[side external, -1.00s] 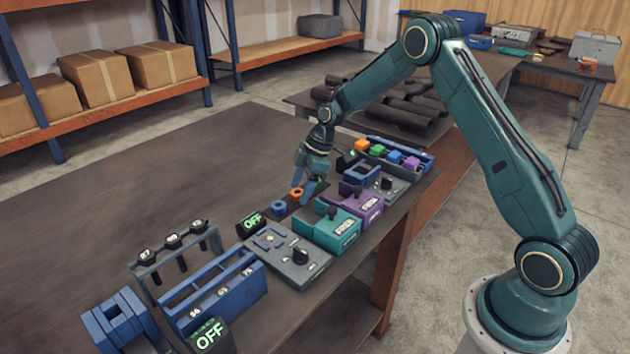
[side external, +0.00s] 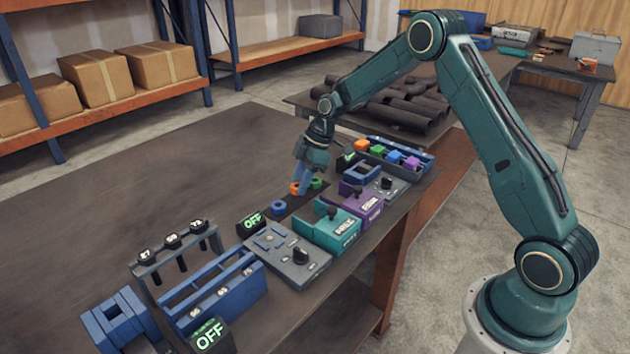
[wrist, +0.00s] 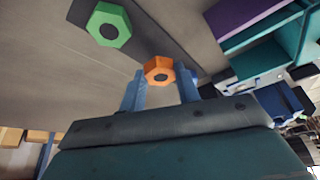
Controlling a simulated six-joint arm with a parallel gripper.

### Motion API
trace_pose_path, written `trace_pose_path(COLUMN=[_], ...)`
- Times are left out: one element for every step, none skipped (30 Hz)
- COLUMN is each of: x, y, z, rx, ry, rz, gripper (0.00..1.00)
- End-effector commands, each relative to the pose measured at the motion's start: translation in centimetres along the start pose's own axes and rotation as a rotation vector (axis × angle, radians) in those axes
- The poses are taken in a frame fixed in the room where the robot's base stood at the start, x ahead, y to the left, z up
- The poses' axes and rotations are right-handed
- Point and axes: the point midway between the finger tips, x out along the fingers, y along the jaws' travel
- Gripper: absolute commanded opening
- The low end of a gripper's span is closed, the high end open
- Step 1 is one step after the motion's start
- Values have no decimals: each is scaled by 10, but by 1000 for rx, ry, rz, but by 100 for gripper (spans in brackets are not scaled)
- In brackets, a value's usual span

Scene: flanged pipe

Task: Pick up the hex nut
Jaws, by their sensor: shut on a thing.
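An orange hex nut (wrist: 158,70) sits between the two blue fingers of my gripper (wrist: 160,88) in the wrist view. My gripper (side external: 300,189) is shut on it, low over the dark mat (side external: 272,216). The orange nut (side external: 294,188) also shows at the fingertips in the side view, partly hidden by a finger. A green hex nut (side external: 317,183) rests on the mat just right of the gripper; it shows in the wrist view (wrist: 108,25) at upper left. A blue nut (side external: 278,206) lies on the mat to the left.
Teal (side external: 330,225) and purple (side external: 362,202) boxes stand close to the right of the mat. A grey switch panel (side external: 288,254) is in front. A rack with coloured blocks (side external: 395,156) stands behind. The bench's left side (side external: 150,180) is clear.

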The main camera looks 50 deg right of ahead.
Motion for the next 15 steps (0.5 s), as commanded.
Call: trace_pose_path(x=[-8,-12,-18,-22,-28,-35,-40,-46,-54,-60,-66,-75,-81,-87,-95], y=[1,1,1,1,1,1,1,1,1,1,1,1,1,1,1], z=[-3,-5,-7,-9,-12,-14,-17,-19,-22,-25,-27,-31,-33,-36,-39], rx=[-1,-1,-2,-2,-2,-2,-2,-2,-2,-2,-2,-2,-2,-1,-3], ry=[1,1,2,2,3,2,2,2,3,2,2,3,3,2,3], rz=[4,5,4,4,5,5,6,6,6,6,6,6,6,6,7], gripper=[8,8,8,8,8,8,8,8,8,8,8,8,8,8,8])
